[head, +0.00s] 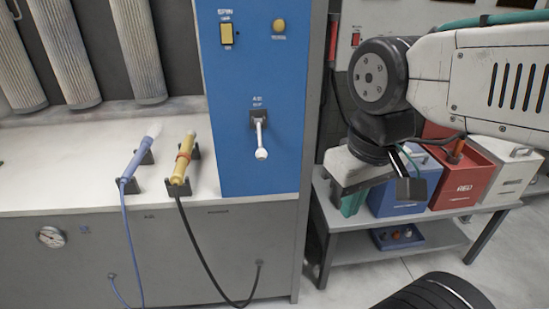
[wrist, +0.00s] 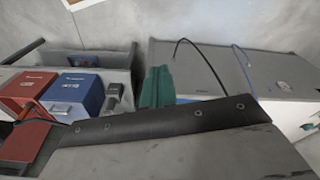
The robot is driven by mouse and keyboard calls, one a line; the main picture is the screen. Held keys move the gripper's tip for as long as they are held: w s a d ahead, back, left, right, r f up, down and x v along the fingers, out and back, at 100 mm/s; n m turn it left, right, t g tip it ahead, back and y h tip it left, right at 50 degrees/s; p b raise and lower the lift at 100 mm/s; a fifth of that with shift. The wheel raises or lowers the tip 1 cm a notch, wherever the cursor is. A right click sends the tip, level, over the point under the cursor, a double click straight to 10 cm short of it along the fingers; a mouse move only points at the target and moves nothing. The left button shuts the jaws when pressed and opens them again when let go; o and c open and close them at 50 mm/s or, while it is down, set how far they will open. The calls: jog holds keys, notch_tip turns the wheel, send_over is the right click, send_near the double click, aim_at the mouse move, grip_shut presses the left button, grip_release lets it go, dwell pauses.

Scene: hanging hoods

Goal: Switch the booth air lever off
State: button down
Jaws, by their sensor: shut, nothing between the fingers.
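The booth air lever (head: 261,145) is a white handle with a rounded tip on a dark mount on the blue panel (head: 232,165). It hangs down, its tip towards the viewer. Small lettering above it is too blurred to read surely. My gripper (head: 410,188) is well to the right of the lever, over the cart, and touches nothing that I can make out. It is shut and empty. I cannot make out the lever in the wrist view.
A yellow switch (head: 226,33) and a yellow button (head: 279,26) sit above the lever. A blue tool (head: 140,158) and a yellow tool (head: 183,160) rest in holders on the bench. A cart holds blue (head: 402,196), red (head: 463,180) and white boxes. The space before the lever is clear.

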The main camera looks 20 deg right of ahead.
jog(key=shift+s, duration=0.1)
jog(key=w+a+n+h, duration=0.2)
jog(key=w+n+h, duration=0.3)
jog(key=w, duration=0.8)
jog(key=w+a+f+n+t, duration=0.1)
jog(key=w+a+n+t, duration=0.4)
jog(key=w+a+n, duration=0.3)
jog(key=w+a, duration=0.4)
jog(key=w, duration=0.1)
jog(key=shift+w+a+h, duration=0.2)
jog(key=shift+w+h, duration=0.15)
jog(key=shift+h, duration=0.05)
